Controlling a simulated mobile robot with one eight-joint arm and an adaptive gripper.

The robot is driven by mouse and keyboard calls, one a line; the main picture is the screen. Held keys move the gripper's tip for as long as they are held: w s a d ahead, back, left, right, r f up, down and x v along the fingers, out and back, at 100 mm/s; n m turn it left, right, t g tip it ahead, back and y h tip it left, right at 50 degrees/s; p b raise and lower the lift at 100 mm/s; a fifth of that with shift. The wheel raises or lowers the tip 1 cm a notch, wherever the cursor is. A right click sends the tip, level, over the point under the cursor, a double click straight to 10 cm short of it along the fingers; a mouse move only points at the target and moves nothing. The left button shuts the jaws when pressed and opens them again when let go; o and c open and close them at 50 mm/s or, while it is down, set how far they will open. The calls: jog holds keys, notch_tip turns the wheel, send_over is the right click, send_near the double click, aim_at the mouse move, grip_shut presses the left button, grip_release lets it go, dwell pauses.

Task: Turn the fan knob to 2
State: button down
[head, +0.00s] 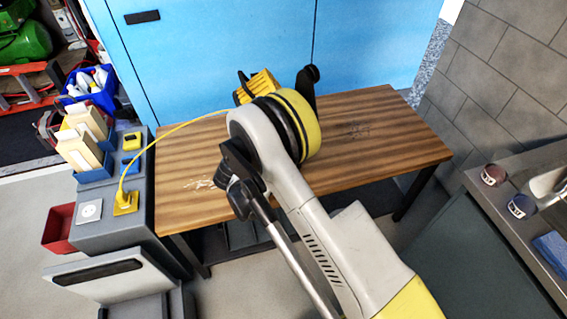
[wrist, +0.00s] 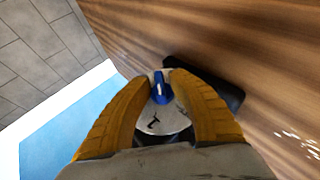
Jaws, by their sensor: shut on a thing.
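The fan knob (wrist: 161,91) is blue with a white pointer line, and it shows in the wrist view between the two yellow fingers of my gripper (wrist: 163,80). The fingers are closed in on the knob from both sides. The knob sits on a round grey dial face (wrist: 160,122) with dark marks; I cannot read the number it points at.
A yellow cord (head: 165,130) runs from the fan to a yellow plug (head: 126,203) on the grey cabinet at left. Blue cabinet doors (head: 220,50) stand behind the table. The table's right part is clear.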

jog(key=y, duration=0.2)
jog(key=m+g+y, duration=0.1)
jog(key=y, duration=0.1)
jog(key=shift+d+g+p, duration=0.15)
jog(key=shift+g+p, duration=0.15)
jog(key=shift+p, duration=0.05)
jog(key=g+y, duration=0.1)
jog(key=y, duration=0.2)
jog(key=shift+w+m, duration=0.1)
jog(key=shift+m, duration=0.3)
jog(key=m+g+y+b, duration=0.1)
jog(key=y+b, duration=0.1)
jog(key=y, duration=0.2)
jog(key=shift+f, duration=0.15)
jog(key=shift+m+g+y+b, duration=0.3)
jog(key=shift+g+y+b, duration=0.2)
jog(key=shift+y+b, duration=0.85)
jog(key=shift+y, duration=0.55)
jog(key=c, duration=1.5)
grip_release()
jog(key=shift+a, duration=0.2)
